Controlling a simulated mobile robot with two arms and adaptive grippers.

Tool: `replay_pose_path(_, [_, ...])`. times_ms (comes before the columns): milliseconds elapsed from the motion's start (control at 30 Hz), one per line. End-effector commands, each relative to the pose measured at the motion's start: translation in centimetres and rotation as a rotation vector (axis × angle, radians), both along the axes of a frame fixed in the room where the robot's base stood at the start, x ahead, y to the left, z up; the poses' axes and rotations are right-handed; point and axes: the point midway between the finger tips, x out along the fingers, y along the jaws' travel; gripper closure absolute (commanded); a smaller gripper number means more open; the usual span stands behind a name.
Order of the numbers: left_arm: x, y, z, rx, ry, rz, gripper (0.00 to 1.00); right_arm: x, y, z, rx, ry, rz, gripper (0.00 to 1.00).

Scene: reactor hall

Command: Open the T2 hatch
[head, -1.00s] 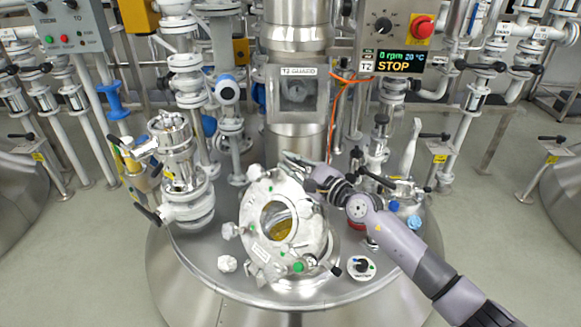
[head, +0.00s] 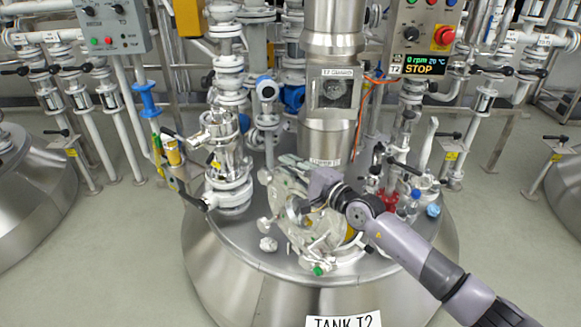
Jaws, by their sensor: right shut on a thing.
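The T2 hatch sits on top of the steel tank (head: 225,245) labelled TANK T2. Its round metal lid (head: 284,194) stands tilted up at the left of the opening, with white knobs around its rim. A patch of yellow shows at the right of the lid, beside my wrist. My right gripper (head: 304,203) comes in from the right and is shut at the lid. Its fingertips are largely hidden by the wrist and lid, so the exact grip point is unclear. My left gripper is not in view.
A steel column (head: 326,130) rises just behind the hatch. A valve stack (head: 228,165) stands to the left. Bottles and fittings (head: 411,205) crowd the tank top at the right. A control box (head: 427,38) reading 0 rpm, STOP hangs at upper right.

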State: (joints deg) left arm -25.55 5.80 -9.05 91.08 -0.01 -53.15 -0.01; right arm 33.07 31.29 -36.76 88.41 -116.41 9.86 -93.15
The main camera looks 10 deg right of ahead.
Motion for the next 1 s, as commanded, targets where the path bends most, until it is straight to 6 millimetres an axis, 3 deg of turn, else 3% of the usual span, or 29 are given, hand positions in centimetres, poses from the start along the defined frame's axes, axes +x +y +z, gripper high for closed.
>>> replay_pose_path(33, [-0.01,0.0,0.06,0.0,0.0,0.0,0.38,0.16,-0.09,1.06,0.004,-0.024,-0.004,1.0])
replay_pose_path(367, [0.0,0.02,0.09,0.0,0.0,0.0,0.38,0.17,-0.11,1.04,0.002,-0.025,-0.004,1.0])
replay_pose_path(400, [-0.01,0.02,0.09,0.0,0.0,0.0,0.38,0.18,-0.11,1.04,0.002,-0.025,-0.004,0.84])
replay_pose_path(600, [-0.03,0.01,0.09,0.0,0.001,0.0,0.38,0.14,-0.12,0.78,0.002,-0.019,-0.004,0.71])
replay_pose_path(1000, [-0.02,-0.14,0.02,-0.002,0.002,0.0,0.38,-0.42,-0.47,0.24,-0.001,-0.009,-0.003,0.69])
